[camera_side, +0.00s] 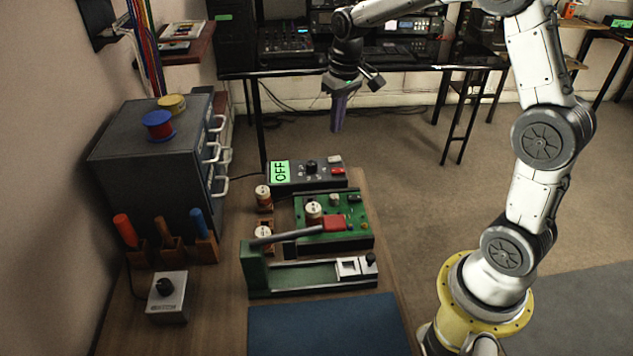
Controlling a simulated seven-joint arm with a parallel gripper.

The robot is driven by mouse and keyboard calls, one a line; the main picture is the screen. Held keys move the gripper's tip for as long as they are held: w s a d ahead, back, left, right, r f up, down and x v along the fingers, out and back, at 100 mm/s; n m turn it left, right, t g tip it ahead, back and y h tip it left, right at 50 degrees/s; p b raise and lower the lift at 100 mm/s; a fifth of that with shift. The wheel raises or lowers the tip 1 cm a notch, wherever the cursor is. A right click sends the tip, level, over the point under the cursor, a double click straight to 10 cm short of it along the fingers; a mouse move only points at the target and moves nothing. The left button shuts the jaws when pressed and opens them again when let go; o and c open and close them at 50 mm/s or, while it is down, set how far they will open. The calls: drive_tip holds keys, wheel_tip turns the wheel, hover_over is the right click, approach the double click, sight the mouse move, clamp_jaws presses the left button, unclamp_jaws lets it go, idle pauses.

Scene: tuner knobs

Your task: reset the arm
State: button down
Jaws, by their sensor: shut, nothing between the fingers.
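My gripper (339,113) hangs in the air above and behind the workbench, its fingers pointing down. The fingers are shut and hold nothing. It is clear of everything on the bench. Below it, toward the front, stands a grey control box (322,171) with a black knob and a green sign reading OFF. A second grey box (167,298) with a black knob sits at the front left of the bench.
A green circuit board (352,221) and a green lever press (257,270) with a raised grey handle stand mid-bench. A blue mat (326,328) lies at the front. A grey drawer cabinet (150,185) stands left, with tools in wooden holders before it. Air around my gripper is free.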

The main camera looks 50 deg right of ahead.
drive_tip(key=s+a+r+n+t, duration=0.25)
drive_tip(key=s+a+r, duration=0.55)
drive_tip(key=s+r, duration=0.45)
drive_tip(key=s+a+f+t, duration=0.1)
drive_tip(key=s+f, duration=0.4)
drive_tip(key=s, duration=0.8)
drive_tip(key=shift+a+f+t, duration=0.15)
drive_tip(key=shift+a+t, duration=0.2)
drive_tip(key=shift+a, duration=0.1)
